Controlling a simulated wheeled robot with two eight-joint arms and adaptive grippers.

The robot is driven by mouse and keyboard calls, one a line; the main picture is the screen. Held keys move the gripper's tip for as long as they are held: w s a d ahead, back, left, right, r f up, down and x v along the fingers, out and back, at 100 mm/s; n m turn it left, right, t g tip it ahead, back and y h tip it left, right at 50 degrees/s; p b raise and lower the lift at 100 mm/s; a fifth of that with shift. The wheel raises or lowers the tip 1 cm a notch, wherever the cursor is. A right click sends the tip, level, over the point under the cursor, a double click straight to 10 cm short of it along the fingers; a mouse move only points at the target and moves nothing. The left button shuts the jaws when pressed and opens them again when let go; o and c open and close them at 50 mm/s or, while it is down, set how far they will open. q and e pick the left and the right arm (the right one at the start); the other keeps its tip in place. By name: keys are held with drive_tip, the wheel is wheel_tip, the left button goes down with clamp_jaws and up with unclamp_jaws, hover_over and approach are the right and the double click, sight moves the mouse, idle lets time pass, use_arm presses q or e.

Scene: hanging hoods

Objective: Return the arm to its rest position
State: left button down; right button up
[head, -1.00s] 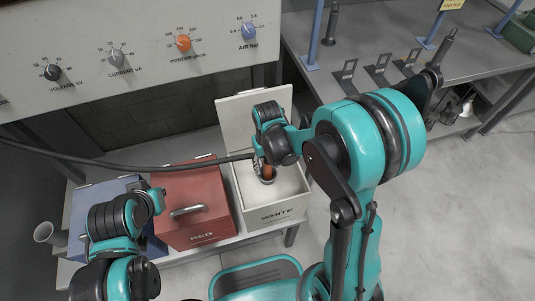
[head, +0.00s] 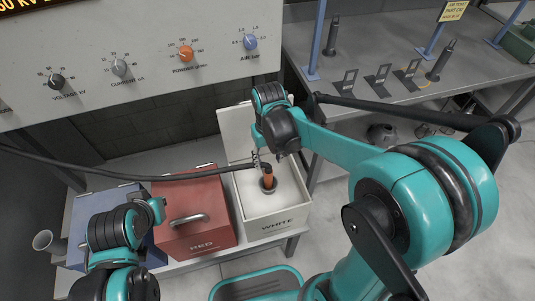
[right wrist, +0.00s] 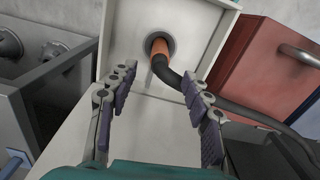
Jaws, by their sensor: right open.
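My right gripper (right wrist: 160,105) is open and empty in the right wrist view, its two fingers spread. Beyond it, an orange plug (right wrist: 159,52) on a black hose (right wrist: 185,88) stands in a round socket inside the white box. In the head view the right gripper (head: 268,158) hangs above the white box (head: 277,226), close to the orange plug (head: 268,178). My right arm reaches in from the right. My left arm shows at the lower left in the head view, but its fingers cannot be seen.
A red box (head: 195,215) with a handle and a blue box (head: 88,225) stand left of the white box. The black hose (head: 120,177) runs left from the plug. A control panel (head: 140,50) is behind, and a grey bench (head: 400,75) is at the back right.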

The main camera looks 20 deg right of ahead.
drive_tip(key=s+d+r+t, duration=0.2)
drive_tip(key=s+r+t, duration=0.1)
drive_tip(key=s, duration=0.2)
drive_tip(key=s+d+r+m+t, duration=0.1)
drive_tip(key=s+d+r+t, duration=0.1)
drive_tip(key=s+r+t, duration=0.1)
drive_tip(key=shift+s+d+r+t, duration=0.4)
drive_tip(key=shift+s+t, duration=0.2)
drive_tip(key=shift+s, duration=0.5)
idle(1.0)
